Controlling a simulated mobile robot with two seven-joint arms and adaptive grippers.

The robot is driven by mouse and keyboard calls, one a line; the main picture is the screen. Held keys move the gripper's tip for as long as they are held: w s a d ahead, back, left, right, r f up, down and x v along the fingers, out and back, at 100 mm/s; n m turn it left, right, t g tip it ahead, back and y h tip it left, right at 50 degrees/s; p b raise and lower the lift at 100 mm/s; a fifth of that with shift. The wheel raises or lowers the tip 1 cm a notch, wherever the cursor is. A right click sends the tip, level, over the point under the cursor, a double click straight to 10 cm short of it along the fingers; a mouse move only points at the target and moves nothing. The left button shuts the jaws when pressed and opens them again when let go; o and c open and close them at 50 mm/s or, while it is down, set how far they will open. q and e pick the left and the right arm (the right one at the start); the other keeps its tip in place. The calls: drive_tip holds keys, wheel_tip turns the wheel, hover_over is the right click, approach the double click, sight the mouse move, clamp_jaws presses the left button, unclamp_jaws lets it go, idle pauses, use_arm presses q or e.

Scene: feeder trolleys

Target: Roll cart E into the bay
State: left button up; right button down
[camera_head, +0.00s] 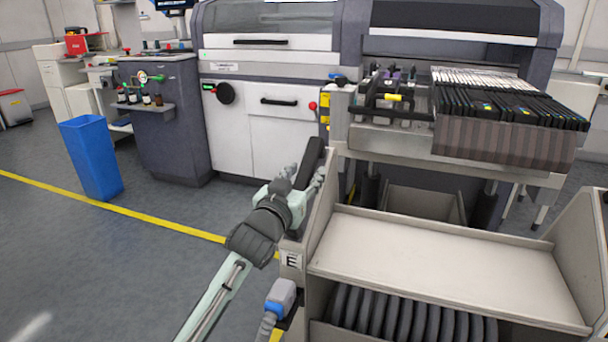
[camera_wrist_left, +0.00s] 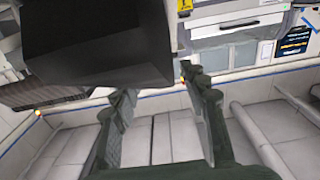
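Cart E (camera_head: 430,262) is a grey trolley at the lower right of the head view, with an "E" label (camera_head: 292,260) on its left post and dark coils below its shelf. A black handle (camera_head: 313,155) stands at the top of its left side panel. My left gripper (camera_head: 306,180) is beside this handle. In the left wrist view my left gripper (camera_wrist_left: 158,82) has its fingers apart with nothing seen between them; a large black block, apparently the handle (camera_wrist_left: 95,42), is ahead at upper left. The bay (camera_head: 425,203) is the dark opening under the machine, beyond the cart. My right gripper is not seen.
A feeder bank (camera_head: 505,110) overhangs the bay. The white and grey machine (camera_head: 265,100) stands behind. A grey plug with a blue band (camera_head: 281,298) hangs at the cart's left side. A blue bin (camera_head: 92,157) stands at left. The floor at left is clear, crossed by a yellow line (camera_head: 160,222).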

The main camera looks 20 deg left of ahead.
use_arm(q)
clamp_jaws()
idle(0.3)
